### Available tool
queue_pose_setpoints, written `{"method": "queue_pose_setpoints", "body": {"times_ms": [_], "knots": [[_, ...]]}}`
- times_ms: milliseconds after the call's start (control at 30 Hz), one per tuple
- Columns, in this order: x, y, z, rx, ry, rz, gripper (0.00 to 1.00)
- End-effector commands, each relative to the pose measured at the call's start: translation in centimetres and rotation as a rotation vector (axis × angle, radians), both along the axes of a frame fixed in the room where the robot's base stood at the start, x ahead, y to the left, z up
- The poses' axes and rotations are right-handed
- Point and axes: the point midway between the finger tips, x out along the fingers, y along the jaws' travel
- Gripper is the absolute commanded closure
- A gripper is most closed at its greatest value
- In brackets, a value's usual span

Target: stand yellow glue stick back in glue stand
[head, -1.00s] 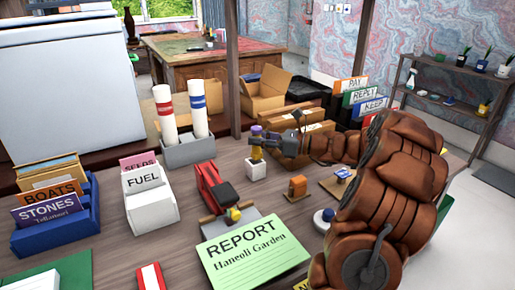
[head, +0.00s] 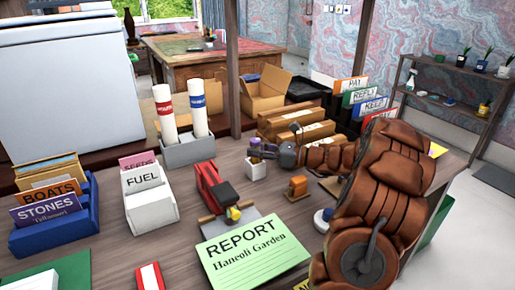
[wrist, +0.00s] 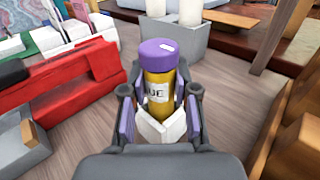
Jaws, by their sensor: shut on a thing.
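The yellow glue stick (wrist: 158,88) has a purple cap and stands upright between the fingers of my gripper (wrist: 159,112) in the wrist view. My gripper is shut on it. The white square glue stand (wrist: 162,135) is directly below, and its rim hides the stick's lower end, so the stick appears to be inside it. I cannot tell whether it touches the bottom. In the head view the glue stick (head: 255,149) shows at the tip of my gripper (head: 264,151), above the glue stand (head: 255,169).
A red stapler-like tool (head: 213,186) stands left of the stand, and an orange stamp (head: 297,187) stands to its right. A grey holder with two white tubes (head: 190,151) is behind left. Brown file boxes (head: 305,136) are behind right. A green report sheet (head: 252,252) lies in front.

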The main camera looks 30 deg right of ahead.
Motion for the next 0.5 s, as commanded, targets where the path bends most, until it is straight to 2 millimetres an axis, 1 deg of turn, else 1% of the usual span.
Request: {"method": "queue_pose_setpoints", "body": {"times_ms": [167,200,400,433,500], "knots": [[0.0,0.04,-0.26,-0.001,0.0,0.001,1.0],[0.0,0.06,-0.27,-0.001,0.0,0.001,0.69],[0.0,0.05,-0.25,-0.001,0.0,0.001,0.48],[0.0,0.05,-0.25,-0.001,0.0,0.001,0.46],[0.0,0.05,-0.25,-0.001,0.001,0.001,0.46]]}}
